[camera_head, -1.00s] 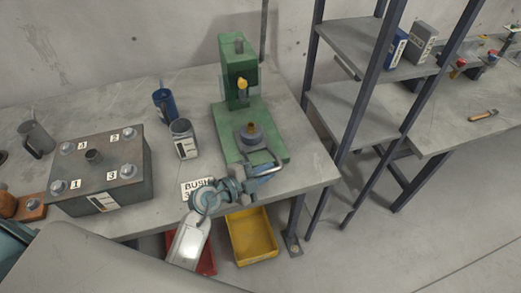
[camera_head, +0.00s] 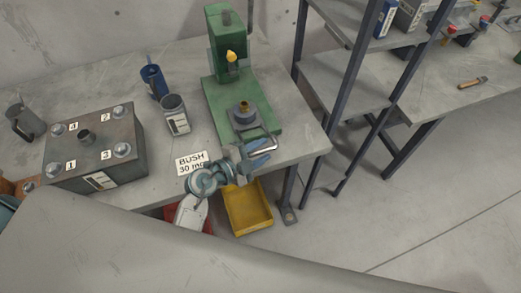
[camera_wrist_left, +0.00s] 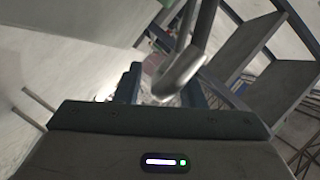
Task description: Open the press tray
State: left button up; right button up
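The green press (camera_head: 226,45) stands on the bench. On its base, the tray (camera_head: 245,118) carries a round grey cup with a brass-coloured centre (camera_head: 243,108). A bent metal handle (camera_head: 264,146) sticks out from the tray's front. My left gripper (camera_head: 262,154) is at this handle, by the bench's front edge. In the left wrist view, the bar of the handle (camera_wrist_left: 183,72) looms close before the fingers (camera_wrist_left: 160,88), which stand apart. I cannot tell whether the bar touches them. My right gripper is not in view.
A grey block with numbered bolts (camera_head: 98,150), a grey cup (camera_head: 175,113) and a blue cup (camera_head: 154,82) stand left of the press. A yellow bin (camera_head: 248,210) and a red bin (camera_head: 172,213) are below the front edge. A shelf rack (camera_head: 345,85) stands right.

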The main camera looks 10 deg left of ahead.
pick_arm(q)
jog(key=b+v, duration=0.2)
jog(key=v, duration=0.8)
jog(key=shift+s+a, duration=0.25)
